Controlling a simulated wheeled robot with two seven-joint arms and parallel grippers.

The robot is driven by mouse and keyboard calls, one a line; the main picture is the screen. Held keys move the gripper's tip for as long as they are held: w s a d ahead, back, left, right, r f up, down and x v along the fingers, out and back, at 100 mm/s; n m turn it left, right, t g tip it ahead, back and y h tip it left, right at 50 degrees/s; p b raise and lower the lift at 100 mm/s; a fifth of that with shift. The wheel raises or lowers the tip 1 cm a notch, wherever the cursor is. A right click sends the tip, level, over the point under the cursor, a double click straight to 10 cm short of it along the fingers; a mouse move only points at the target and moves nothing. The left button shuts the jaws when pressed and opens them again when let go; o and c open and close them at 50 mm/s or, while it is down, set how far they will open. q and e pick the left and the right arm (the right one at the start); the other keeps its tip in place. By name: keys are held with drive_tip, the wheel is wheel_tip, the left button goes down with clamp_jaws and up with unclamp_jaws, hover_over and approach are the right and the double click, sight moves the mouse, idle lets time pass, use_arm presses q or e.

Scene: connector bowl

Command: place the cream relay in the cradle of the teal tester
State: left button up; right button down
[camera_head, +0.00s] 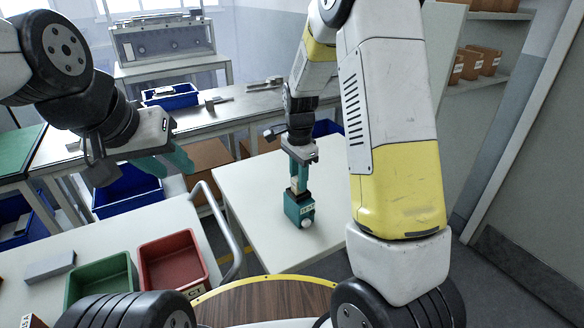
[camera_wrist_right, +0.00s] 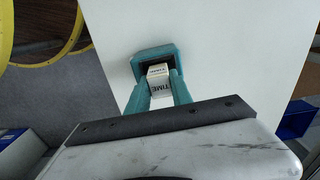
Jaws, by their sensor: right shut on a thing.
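The teal tester (camera_head: 300,209) stands on the white table in the middle of the head view, with a white round part and a small label on its front. My right gripper (camera_head: 299,172) points down over it, shut on the cream relay (camera_wrist_right: 159,83). My left gripper (camera_head: 168,164) is open and empty, away to the left.
The white table (camera_head: 265,180) is clear around the tester. A red bin (camera_head: 172,262) and a green bin (camera_head: 102,281) stand on the left table, beside a grey block (camera_head: 50,267). Blue bins (camera_head: 128,190) are behind. A curved metal rail (camera_head: 222,222) runs between the tables.

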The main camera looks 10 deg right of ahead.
drive_tip(key=shift+f, duration=0.1)
drive_tip(key=c, duration=1.1)
unclamp_jaws()
drive_tip(key=shift+c, duration=0.2)
wheel_tip(320, 180, up, 11)
drive_tip(key=s+d+r+n+t, duration=0.1)
drive_tip(key=s+r+n+t, duration=0.1)
drive_tip(key=s, duration=0.5)
drive_tip(key=s+d+r+n+t+y, duration=0.1)
drive_tip(key=s+r+n+t, duration=0.1)
drive_tip(key=s+r+n, duration=0.3)
drive_tip(key=s+d+r+n+t+y, duration=0.1)
drive_tip(key=s+r+n, duration=0.3)
drive_tip(key=s, duration=0.6)
drive_tip(key=shift+n+t, duration=0.6)
drive_tip(key=shift+n, duration=0.6)
drive_tip(key=shift+r, duration=0.1)
